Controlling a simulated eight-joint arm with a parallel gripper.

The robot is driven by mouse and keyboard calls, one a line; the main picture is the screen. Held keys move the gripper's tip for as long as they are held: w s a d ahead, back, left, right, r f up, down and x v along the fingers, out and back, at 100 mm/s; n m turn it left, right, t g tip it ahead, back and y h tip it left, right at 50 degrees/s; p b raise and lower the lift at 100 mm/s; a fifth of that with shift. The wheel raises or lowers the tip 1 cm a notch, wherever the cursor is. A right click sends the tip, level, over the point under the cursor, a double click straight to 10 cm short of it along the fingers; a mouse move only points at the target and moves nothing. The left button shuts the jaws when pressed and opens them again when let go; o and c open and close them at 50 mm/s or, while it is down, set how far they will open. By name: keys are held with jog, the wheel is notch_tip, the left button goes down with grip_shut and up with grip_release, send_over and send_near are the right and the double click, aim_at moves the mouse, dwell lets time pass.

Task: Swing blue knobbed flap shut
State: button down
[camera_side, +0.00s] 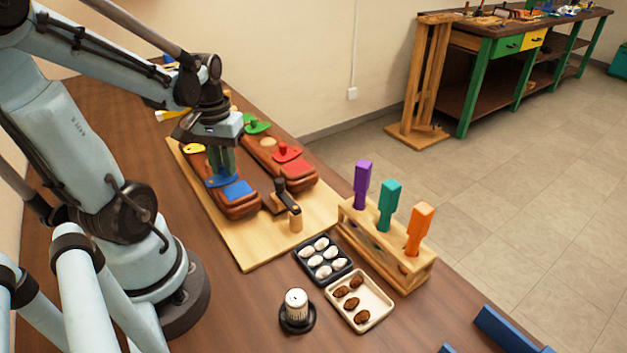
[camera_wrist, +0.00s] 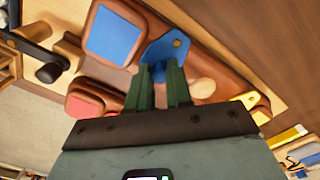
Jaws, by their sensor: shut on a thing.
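The blue flap (camera_side: 214,182) sits on the near brown wooden piece, with its pivot end at the piece's edge. It also shows in the wrist view (camera_wrist: 160,50). The blue patch (camera_side: 238,190) beside it is uncovered, also in the wrist view (camera_wrist: 113,35). My gripper (camera_side: 221,174) points down at the flap with its green fingers close together. In the wrist view my gripper (camera_wrist: 160,72) meets the flap's near end and is shut on its knob, which the fingers hide.
A black-armed wooden post (camera_side: 295,218) stands close on the pale board (camera_side: 255,255). A rack (camera_side: 388,246) with upright handles and two small trays stand further right.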

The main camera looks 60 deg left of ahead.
dwell(0.4)
jog(key=c, duration=1)
grip_release()
jog(key=shift+c, duration=0.2)
jog(key=shift+r, duration=0.15)
notch_tip(320, 180, up, 12)
jog(key=shift+d, duration=0.1)
jog(key=w+d+f+m+t, duration=0.2)
jog(key=w+d+m+t, duration=0.1)
jog(key=d, duration=0.5)
jog(key=w+d+f+m+t, duration=0.3)
jog(key=w+d+m, duration=0.3)
jog(key=d, duration=0.2)
jog(key=shift+w+d+f+t, duration=0.2)
jog(key=shift+w+f+t, duration=0.1)
jog(key=shift+t, duration=0.3)
